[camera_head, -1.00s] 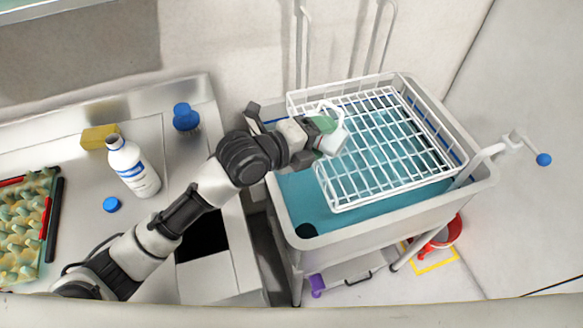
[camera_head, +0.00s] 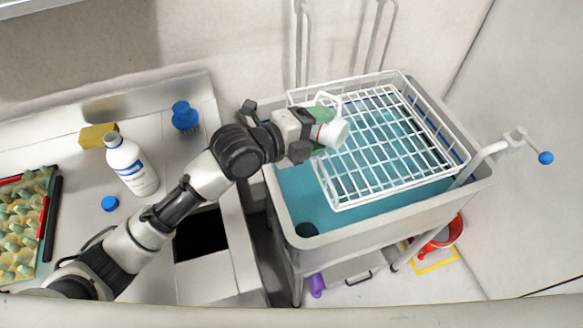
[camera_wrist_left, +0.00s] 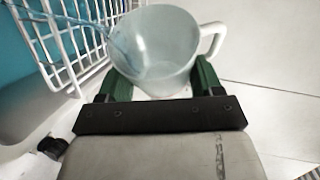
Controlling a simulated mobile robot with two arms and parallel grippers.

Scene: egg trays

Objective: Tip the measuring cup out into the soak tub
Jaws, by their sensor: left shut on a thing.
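My left gripper (camera_head: 322,135) is shut on the translucent white measuring cup (camera_head: 335,132), holding it over the left part of the wire basket on the soak tub (camera_head: 405,222). The cup is tilted. In the left wrist view the cup (camera_wrist_left: 158,55) sits between the green fingers, its handle (camera_wrist_left: 212,38) to the right. A pale blue streak (camera_wrist_left: 85,22) runs from its rim to the upper left, like liquid pouring. The tub holds teal liquid (camera_head: 305,195). My right gripper is not in view.
The white wire basket (camera_head: 340,207) covers much of the tub. A crank with a blue knob (camera_head: 545,158) juts out at right. On the left counter stand a white bottle (camera_head: 133,168), a blue brush (camera_head: 184,116), a yellow sponge (camera_head: 97,136) and an egg tray (camera_head: 47,178).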

